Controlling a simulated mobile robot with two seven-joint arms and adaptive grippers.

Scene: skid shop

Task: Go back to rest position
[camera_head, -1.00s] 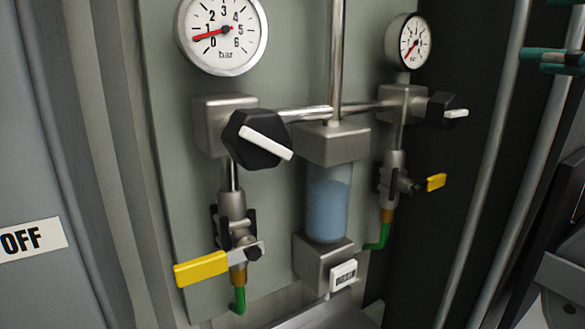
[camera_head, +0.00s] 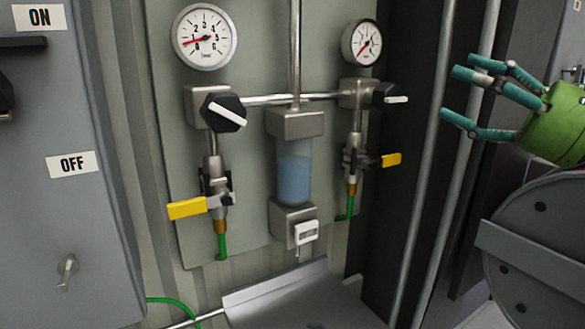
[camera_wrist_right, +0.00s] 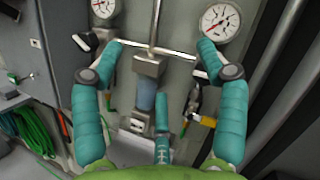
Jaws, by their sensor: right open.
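My right gripper (camera_head: 474,98) is at the right edge of the head view, with teal fingers and a green palm. Its fingers are spread apart and hold nothing. It is well to the right of the panel and touches nothing there. In the right wrist view the open fingers (camera_wrist_right: 155,62) frame the panel's pipes and the blue-filled bowl (camera_wrist_right: 146,97). The same bowl (camera_head: 294,178) shows in the head view between two valve lines. My left gripper is not in view.
Two gauges (camera_head: 204,37) (camera_head: 361,43), black knobs (camera_head: 222,112) and yellow-handled valves (camera_head: 187,208) are on the panel. A grey cabinet (camera_head: 70,220) with ON and OFF labels stands left. Vertical pipes (camera_head: 428,200) run between panel and gripper. A grey ledge (camera_head: 290,296) sits below.

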